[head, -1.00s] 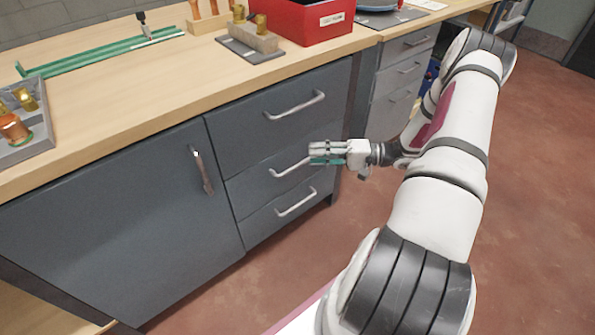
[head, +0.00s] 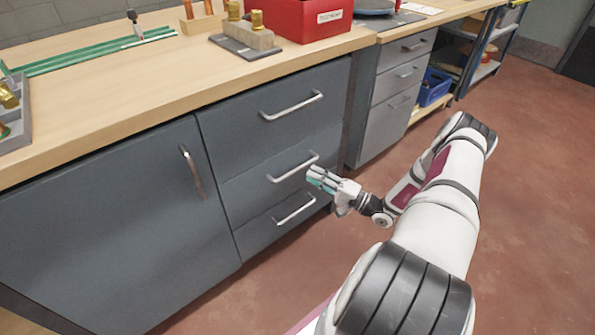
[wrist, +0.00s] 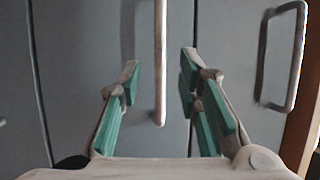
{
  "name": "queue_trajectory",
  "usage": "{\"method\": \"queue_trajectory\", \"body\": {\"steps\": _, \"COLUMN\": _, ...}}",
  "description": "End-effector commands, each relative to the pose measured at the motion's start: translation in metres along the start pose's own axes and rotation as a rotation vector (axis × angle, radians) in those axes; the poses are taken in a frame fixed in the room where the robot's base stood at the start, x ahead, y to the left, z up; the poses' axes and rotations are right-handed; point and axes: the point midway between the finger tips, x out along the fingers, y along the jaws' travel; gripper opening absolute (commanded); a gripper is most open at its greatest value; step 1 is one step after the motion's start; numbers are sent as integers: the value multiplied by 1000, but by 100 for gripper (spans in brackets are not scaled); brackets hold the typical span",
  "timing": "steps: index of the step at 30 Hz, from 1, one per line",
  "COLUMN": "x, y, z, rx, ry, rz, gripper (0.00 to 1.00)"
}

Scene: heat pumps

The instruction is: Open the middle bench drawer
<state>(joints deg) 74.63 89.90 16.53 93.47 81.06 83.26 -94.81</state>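The middle bench drawer (head: 250,192) is a grey front with a pale bar handle (head: 291,168). It looks shut, flush with the drawers above and below. My gripper (head: 314,174) is close in front of this drawer, near the right end of its handle in the head view. In the wrist view my gripper (wrist: 160,72) has its two green-padded fingers spread apart. A handle bar (wrist: 160,60) shows in the gap between the fingers, with clear space on both sides. I cannot tell how deep the bar sits between them.
The top drawer handle (head: 292,106) and bottom drawer handle (head: 294,209) are above and below. A cupboard door (head: 110,225) is at left. A red box (head: 312,18) and a grey block stand on the wooden worktop (head: 130,90). Open floor (head: 520,220) lies to the right.

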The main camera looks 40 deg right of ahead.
Motion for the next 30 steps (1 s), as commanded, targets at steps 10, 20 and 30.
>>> {"method": "queue_trajectory", "body": {"steps": 10, "x": 55, "y": 1, "z": 0, "rx": -1, "ry": -2, "rz": 0, "gripper": 31}}
{"method": "queue_trajectory", "body": {"steps": 20, "x": 65, "y": 0, "z": 0, "rx": 0, "ry": -1, "rz": 1, "gripper": 31}}
{"method": "queue_trajectory", "body": {"steps": 30, "x": 65, "y": 0, "z": 0, "rx": 0, "ry": -1, "rz": 1, "gripper": 0}}
